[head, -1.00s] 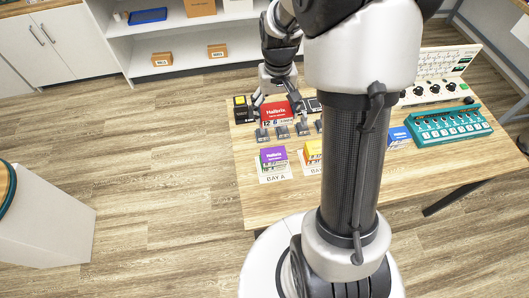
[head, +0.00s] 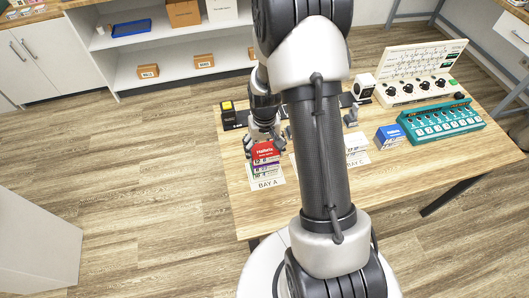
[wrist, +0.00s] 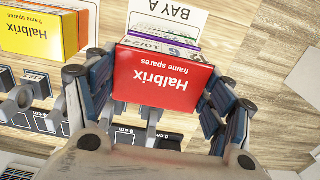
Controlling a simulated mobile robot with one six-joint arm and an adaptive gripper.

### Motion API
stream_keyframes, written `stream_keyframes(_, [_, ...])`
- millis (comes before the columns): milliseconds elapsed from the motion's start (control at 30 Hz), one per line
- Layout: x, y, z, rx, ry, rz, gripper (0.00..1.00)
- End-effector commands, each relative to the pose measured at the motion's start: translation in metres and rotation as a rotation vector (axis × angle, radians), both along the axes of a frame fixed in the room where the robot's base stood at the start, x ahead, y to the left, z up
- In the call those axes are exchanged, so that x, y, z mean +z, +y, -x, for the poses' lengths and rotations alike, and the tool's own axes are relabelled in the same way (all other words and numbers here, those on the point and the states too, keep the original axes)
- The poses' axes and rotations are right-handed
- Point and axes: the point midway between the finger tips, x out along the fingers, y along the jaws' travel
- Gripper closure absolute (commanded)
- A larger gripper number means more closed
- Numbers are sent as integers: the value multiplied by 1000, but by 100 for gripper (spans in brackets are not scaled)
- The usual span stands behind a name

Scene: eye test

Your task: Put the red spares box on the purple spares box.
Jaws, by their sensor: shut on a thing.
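The red spares box (head: 264,150) is between the fingers of my gripper (head: 264,145), which is shut on it. In the wrist view the red box (wrist: 160,82) shows its "Halbrix frame spares" face, with a finger on each side. The purple spares box (head: 266,170) stands on the BAY A card (head: 268,184), directly under the red box in the head view. In the wrist view only a strip of the purple box (wrist: 172,43) shows behind the red one. I cannot tell whether the two boxes touch.
A yellow spares box (wrist: 38,32) stands beside them in the wrist view; my arm hides it in the head view. A blue box (head: 390,135), a teal device (head: 440,122) and a control panel (head: 420,90) stand at the right. The table's left edge is close to BAY A.

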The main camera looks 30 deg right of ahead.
Motion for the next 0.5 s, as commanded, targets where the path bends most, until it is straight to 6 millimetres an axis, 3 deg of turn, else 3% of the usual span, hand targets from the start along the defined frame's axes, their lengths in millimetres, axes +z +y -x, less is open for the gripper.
stream_keyframes(67, [-11, 0, 0, 0, 1, 0, 52])
stream_keyframes(467, [-16, 0, 0, 0, 0, 0, 52])
stream_keyframes(500, [-15, 0, 0, 0, 0, 0, 23])
